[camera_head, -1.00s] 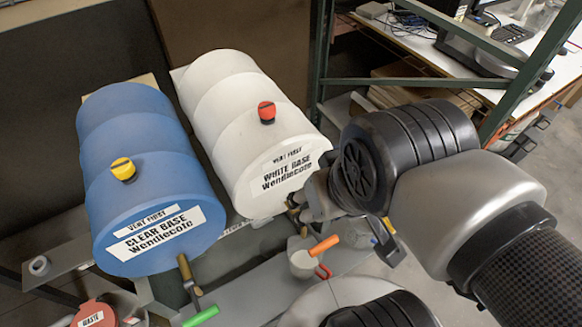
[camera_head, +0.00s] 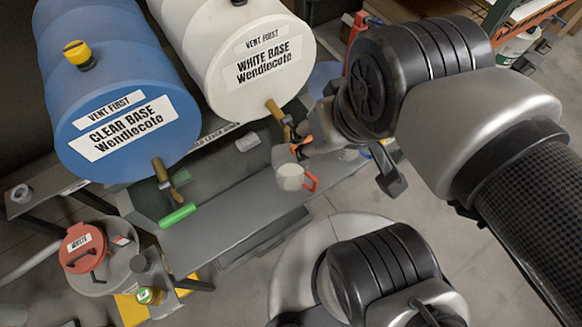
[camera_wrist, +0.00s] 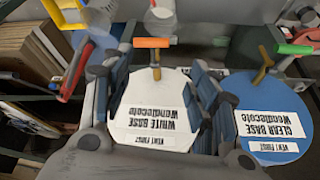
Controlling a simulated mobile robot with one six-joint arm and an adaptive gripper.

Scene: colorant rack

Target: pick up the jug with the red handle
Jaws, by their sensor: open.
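The jug (camera_head: 289,174) is small and whitish with a red handle (camera_head: 311,181) on its right side. It sits on the grey shelf (camera_head: 205,228) below the white drum's tap; the orange tap handle (camera_head: 301,141) is just above it. In the wrist view the jug (camera_wrist: 161,20) is at the top edge, partly cut off. My gripper (camera_wrist: 155,62) is open and empty, its fingers on either side of the white drum's front in that picture. In the head view my gripper (camera_head: 318,128) is above and right of the jug, partly hidden by my wrist.
The white drum (camera_head: 222,50) and blue drum (camera_head: 110,65) lie side by side, with taps pointing down. A green tap handle (camera_head: 178,215) sticks out on the left. A waste can with a red lid (camera_head: 84,248) stands lower left. Open floor lies right of the shelf.

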